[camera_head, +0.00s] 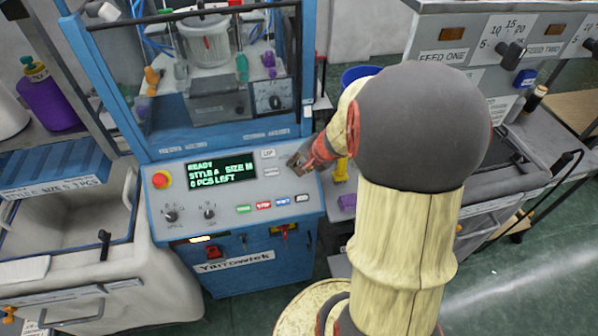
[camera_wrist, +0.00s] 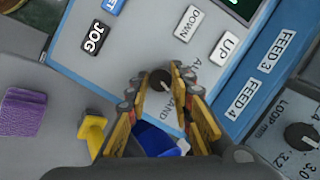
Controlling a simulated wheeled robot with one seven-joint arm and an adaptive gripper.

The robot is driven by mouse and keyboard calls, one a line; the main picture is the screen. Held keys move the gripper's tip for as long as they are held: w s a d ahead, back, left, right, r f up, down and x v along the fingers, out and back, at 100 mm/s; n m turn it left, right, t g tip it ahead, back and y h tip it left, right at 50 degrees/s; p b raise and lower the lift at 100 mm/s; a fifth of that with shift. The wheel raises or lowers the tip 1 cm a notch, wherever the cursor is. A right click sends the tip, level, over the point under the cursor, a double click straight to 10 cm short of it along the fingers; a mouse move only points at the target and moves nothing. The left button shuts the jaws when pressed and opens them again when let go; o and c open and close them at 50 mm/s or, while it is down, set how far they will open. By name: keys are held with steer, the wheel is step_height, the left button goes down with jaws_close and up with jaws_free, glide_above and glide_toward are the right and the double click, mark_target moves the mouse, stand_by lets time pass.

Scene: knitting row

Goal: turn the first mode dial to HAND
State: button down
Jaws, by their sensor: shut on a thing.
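The mode dial (camera_wrist: 160,80) is a small dark round knob on the grey control panel (camera_wrist: 120,60). In the wrist view it sits between my fingertips, with a pale pointer mark on it. Another label beginning with "A" is partly covered. My gripper (camera_wrist: 160,84) is shut on the dial. In the head view my gripper (camera_head: 299,163) is at the panel's right end, right of the UP button (camera_head: 268,153), and covers the dial. The pointer's exact setting is hard to read.
The panel's display (camera_head: 220,172) reads READY, STYLE A, SIZE M, 0 PCS LEFT. A red stop button (camera_head: 161,180), two lower dials (camera_head: 170,214) (camera_head: 209,213) and coloured buttons share the panel. A yellow object (camera_wrist: 92,132) and purple block (camera_wrist: 22,112) lie beside it.

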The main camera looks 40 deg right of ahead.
steer(key=shift+f+m+t+b, duration=0.1)
steer(key=shift+m+t+b, duration=0.2)
steer(key=shift+m+b, duration=0.8)
steer(key=c, duration=1.6)
jaws_free()
steer(key=shift+o, duration=0.2)
step_height(320, 180, up, 10)
